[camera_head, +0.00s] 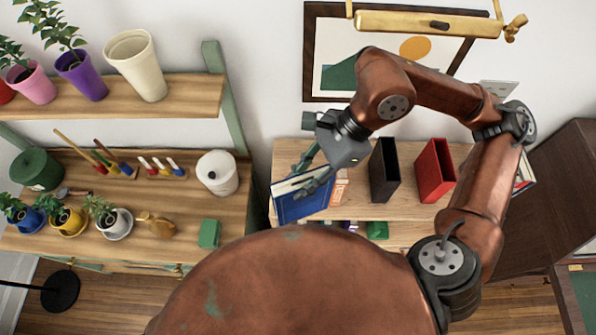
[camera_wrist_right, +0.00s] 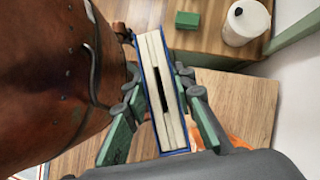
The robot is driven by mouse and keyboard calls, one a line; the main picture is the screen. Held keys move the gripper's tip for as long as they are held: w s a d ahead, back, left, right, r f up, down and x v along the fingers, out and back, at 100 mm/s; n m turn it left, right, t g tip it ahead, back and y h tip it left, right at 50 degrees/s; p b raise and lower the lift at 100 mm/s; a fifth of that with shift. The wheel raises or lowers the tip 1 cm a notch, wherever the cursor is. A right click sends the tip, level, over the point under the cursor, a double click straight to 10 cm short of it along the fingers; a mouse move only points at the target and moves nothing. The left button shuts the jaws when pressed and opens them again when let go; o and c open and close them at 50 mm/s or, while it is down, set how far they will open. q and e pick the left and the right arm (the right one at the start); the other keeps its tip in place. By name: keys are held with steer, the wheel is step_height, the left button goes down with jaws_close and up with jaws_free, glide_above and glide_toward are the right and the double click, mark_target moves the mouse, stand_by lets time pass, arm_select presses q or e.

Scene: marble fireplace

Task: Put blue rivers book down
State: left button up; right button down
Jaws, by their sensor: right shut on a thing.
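The blue book (camera_head: 303,202) is in my right gripper (camera_head: 306,178) in the head view, tilted, at the left front part of the wooden shelf top (camera_head: 400,209). In the right wrist view the blue book (camera_wrist_right: 162,95) shows its pale page edges and blue covers between the two green-tipped fingers of the right gripper (camera_wrist_right: 160,85). The gripper is shut on it. Whether the book touches the shelf top cannot be told. Its title cannot be read. My left gripper is not in view.
A black holder (camera_head: 384,171) and a red holder (camera_head: 434,170) stand on the shelf top right of the book. An orange item (camera_head: 341,187) is just beside the book. A workbench at left holds a green block (camera_head: 209,233) and a white canister (camera_head: 217,173). A framed picture hangs behind.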

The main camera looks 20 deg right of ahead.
steer(key=w+d+f+p, duration=0.3)
steer(key=w+f, duration=0.9)
steer(key=w, duration=0.1)
steer(key=shift+w+d+f, duration=0.2)
steer(key=shift+f, duration=0.15)
steer(key=shift+f, duration=0.15)
steer(key=c, duration=1.6)
jaws_free()
